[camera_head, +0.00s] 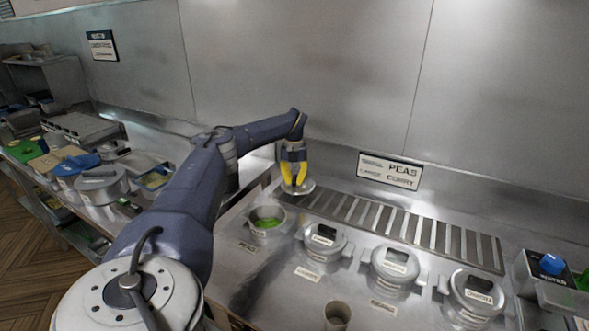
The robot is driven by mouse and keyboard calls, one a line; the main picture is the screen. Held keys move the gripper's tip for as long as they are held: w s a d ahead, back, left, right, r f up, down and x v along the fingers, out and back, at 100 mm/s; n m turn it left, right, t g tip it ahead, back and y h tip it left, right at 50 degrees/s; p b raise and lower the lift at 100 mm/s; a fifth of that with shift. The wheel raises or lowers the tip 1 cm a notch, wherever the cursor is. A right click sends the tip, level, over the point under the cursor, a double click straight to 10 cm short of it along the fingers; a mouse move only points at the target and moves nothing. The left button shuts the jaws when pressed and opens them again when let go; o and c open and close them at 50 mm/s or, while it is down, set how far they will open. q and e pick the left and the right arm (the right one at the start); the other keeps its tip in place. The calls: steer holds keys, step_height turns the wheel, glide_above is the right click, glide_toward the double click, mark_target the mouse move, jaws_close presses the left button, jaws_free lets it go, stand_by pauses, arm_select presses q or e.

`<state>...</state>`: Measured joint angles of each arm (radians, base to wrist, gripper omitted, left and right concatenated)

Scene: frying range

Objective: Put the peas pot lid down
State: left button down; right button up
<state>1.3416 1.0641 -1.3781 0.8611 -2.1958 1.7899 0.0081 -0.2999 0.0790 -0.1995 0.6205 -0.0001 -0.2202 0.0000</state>
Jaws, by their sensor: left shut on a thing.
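The peas pot (266,220) stands uncovered at the left of the steel range top, with green peas showing inside. My left gripper (295,182) has yellow fingers and is shut on the peas pot lid (299,187). It holds the lid above and slightly to the right of the pot, beside the slatted grate. I cannot tell whether the lid touches the surface beneath it. My right gripper is not in view.
Several lidded pots, including one in the middle (395,266), stand in a row to the right. A slatted grate (400,225) runs behind them. A small cup (337,315) is at the front. A peas and curry sign (389,171) is on the back wall.

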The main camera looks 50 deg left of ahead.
mark_target(294, 178)
arm_select(q)
steer(key=shift+f, duration=0.85)
steer(key=shift+f, duration=0.1)
steer(key=c, duration=1.5)
jaws_free()
step_height(294, 178, up, 12)
steer(key=shift+r, duration=0.1)
